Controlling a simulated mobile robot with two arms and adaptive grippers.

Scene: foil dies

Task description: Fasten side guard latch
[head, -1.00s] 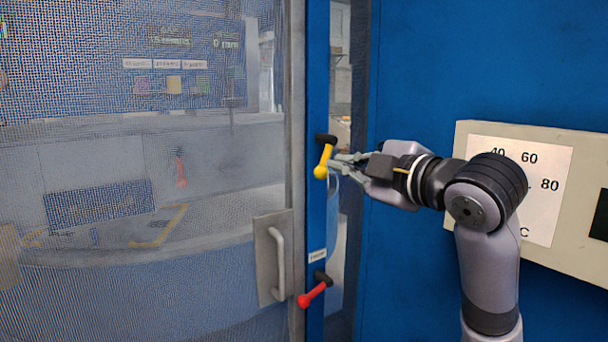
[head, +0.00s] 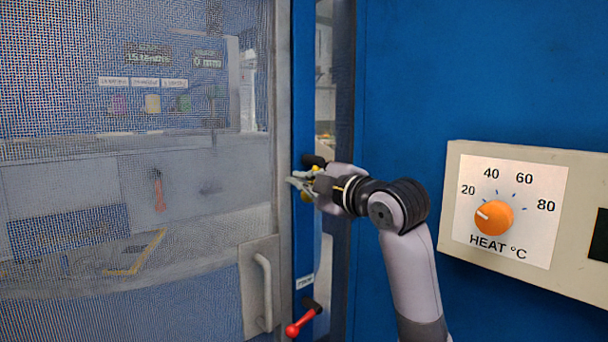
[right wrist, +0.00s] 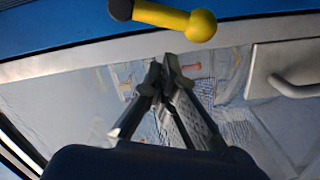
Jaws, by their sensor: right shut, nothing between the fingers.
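A yellow latch handle with a ball end sits on a black pivot on the blue post; in the head view its pivot (head: 313,160) shows and the handle is mostly hidden by my right gripper (head: 298,182). In the right wrist view the yellow handle (right wrist: 176,17) crosses the top, its ball to the right. My right gripper (right wrist: 168,65) is shut and empty, its fingertips just below the handle in that picture and not around it. A red latch handle (head: 301,323) sits lower on the same post, pointing down-left. My left gripper is out of view.
The mesh guard door (head: 120,220) with a grey pull handle (head: 265,290) fills the left. A beige panel with an orange heat knob (head: 494,217) is on the blue wall at right. A narrow gap shows right of the post.

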